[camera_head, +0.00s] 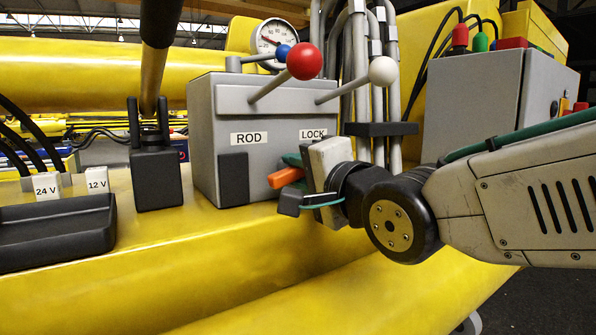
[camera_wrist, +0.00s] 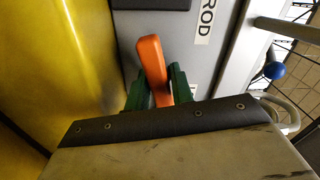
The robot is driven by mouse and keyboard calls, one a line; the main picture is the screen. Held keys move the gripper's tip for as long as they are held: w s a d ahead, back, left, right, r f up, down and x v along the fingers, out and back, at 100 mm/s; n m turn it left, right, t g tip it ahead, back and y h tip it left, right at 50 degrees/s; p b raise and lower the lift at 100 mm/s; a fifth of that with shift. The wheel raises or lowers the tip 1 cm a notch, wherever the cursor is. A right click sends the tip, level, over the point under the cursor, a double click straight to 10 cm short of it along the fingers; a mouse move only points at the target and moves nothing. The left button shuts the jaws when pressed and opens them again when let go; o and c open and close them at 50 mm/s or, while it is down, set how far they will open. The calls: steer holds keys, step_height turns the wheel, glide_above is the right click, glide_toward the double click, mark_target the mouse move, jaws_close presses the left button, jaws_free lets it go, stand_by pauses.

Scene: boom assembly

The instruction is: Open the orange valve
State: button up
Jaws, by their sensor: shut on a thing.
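The orange valve handle (camera_head: 286,177) sticks out at the lower right of the grey control box (camera_head: 205,130), below the LOCK label. My gripper (camera_head: 296,180) reaches it from the right. In the wrist view the orange handle (camera_wrist: 152,68) stands between the two green fingers of my gripper (camera_wrist: 158,90), which are shut on it. The handle's free end shows past the fingertips, leaning slightly left. Its base and pivot are hidden by the fingers and the gripper body.
A red-knobbed lever (camera_head: 303,61), a white-knobbed lever (camera_head: 382,71) and a blue-knobbed lever (camera_head: 284,52) rise above the box. A gauge (camera_head: 272,39) stands behind. Grey pipes (camera_head: 360,100) run beside the box. The yellow boom (camera_head: 230,260) lies below.

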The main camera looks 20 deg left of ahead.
steer(key=n, duration=1.1)
steer(key=shift+n, duration=2)
steer(key=o, duration=0.9)
steer(key=shift+c, duration=0.2)
steer(key=shift+d, duration=0.1)
steer(key=v, duration=0.7)
steer(key=shift+s+d, duration=0.15)
steer(key=shift+s, duration=0.1)
